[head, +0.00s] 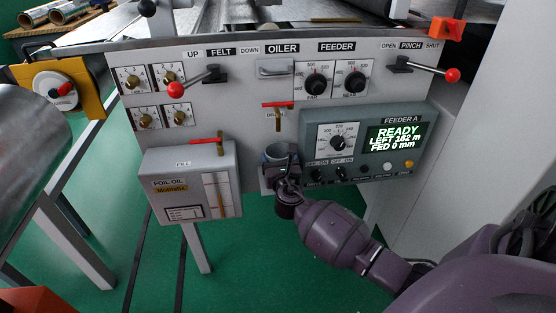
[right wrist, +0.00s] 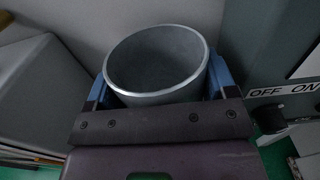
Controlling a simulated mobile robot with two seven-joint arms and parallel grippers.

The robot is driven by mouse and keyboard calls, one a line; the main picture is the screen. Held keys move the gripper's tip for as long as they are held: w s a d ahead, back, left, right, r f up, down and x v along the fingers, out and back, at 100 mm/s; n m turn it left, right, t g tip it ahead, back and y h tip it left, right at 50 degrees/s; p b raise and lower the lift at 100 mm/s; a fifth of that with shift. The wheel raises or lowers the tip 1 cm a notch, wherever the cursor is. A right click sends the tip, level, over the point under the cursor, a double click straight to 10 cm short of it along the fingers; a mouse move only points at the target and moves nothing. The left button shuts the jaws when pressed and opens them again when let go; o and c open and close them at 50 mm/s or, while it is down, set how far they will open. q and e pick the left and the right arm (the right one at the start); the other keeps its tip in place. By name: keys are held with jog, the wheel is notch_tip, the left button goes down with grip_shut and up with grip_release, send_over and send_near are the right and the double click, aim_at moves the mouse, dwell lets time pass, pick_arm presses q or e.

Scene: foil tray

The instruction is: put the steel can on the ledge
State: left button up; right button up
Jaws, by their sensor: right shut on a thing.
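The steel can (head: 276,151) is upright, below the red-handled drain tap (head: 278,106) and between the foil oil box and the feeder box. In the right wrist view the can (right wrist: 157,65) is open at the top and looks empty inside. My right gripper (head: 282,163) is shut on it, with a blue-edged finger on each side of the can. A small part of what looks like the pale ledge (head: 266,182) shows beside the gripper. The gripper hides the can's base, so I cannot tell whether it touches the ledge. My left gripper is not in view.
The foil oil box (head: 190,178) stands close on the left. The feeder box (head: 375,172) with its lit screen is close on the right. Red-knobbed levers (head: 195,80) stick out of the panel above. Green floor lies open below.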

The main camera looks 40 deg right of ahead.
jog(key=shift+f, duration=0.2)
jog(key=o, duration=0.9)
jog(key=shift+r, duration=0.15)
jog(key=shift+s+a+r, duration=0.1)
jog(key=shift+s, duration=0.1)
pick_arm(q)
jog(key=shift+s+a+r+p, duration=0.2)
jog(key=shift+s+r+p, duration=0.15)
jog(key=shift+p, duration=0.75)
pick_arm(e)
jog(key=s+a+f+m+g+y, duration=0.2)
jog(key=s+a+m, duration=0.3)
jog(key=s+m, duration=0.4)
jog(key=s+a+f+m+g+y, duration=0.1)
jog(key=s+a+f+m+y, duration=0.3)
jog(key=s+m, duration=0.6)
jog(key=s+a+f+m+g+y, duration=0.2)
jog(key=s+a+m, duration=0.5)
jog(key=s, duration=1.4)
jog(key=shift+a+f+m+g+y, duration=0.15)
jog(key=shift+f+m+y, duration=0.2)
jog(key=shift+f+m, duration=0.2)
jog(key=shift+a+f+m+g+y, duration=0.15)
jog(key=shift+f+m+y, duration=0.25)
jog(key=shift+m, duration=0.25)
